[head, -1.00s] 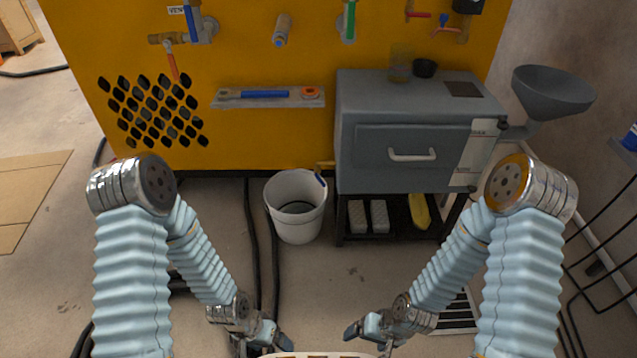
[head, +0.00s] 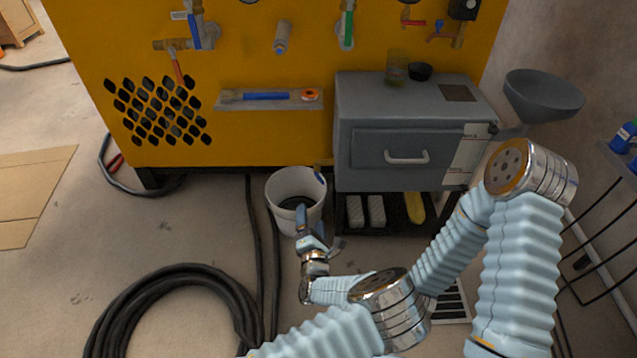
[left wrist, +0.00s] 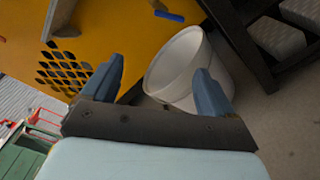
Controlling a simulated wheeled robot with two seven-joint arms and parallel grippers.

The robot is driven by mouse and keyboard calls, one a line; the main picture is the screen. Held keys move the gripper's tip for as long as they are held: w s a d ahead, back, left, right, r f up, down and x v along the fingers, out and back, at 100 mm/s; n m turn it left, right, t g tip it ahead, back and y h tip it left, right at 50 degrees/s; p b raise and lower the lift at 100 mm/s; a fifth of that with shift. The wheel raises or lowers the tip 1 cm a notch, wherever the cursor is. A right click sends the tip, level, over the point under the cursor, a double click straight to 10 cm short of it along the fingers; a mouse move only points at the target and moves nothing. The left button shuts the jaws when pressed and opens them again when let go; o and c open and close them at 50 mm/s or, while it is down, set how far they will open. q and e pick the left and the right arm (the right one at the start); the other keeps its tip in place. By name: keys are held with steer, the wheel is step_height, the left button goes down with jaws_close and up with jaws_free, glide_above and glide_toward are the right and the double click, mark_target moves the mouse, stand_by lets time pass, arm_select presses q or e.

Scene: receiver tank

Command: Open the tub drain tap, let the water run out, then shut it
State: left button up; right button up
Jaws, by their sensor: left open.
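The grey tub (head: 360,120) stands on a dark stand against the yellow machine. Its drain tap (head: 318,172) is a small fitting with a blue handle at the tub's lower left, above the white bucket (head: 282,188). The blue handle (left wrist: 169,16) also shows at the top of the left wrist view. My left gripper (head: 319,230) is open and empty, in front of the bucket and below the tap, apart from the tap. In the left wrist view the bucket (left wrist: 165,65) shows beyond the open fingers.
Black hose (head: 160,280) lies coiled on the floor at left. White blocks (head: 376,210) and a yellow object (head: 414,207) sit under the tub. A funnel (head: 545,98) stands at right. Other valves with handles (head: 196,25) line the yellow panel (head: 240,140).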

mark_target(319, 178)
arm_select(q)
steer(key=w+d+m+h+b, duration=0.1)
steer(key=w+d+b, duration=0.1)
steer(key=w, duration=1.1)
steer(key=shift+w+r+b, duration=0.2)
steer(key=shift+w+b, duration=0.2)
steer(key=shift+b, duration=0.2)
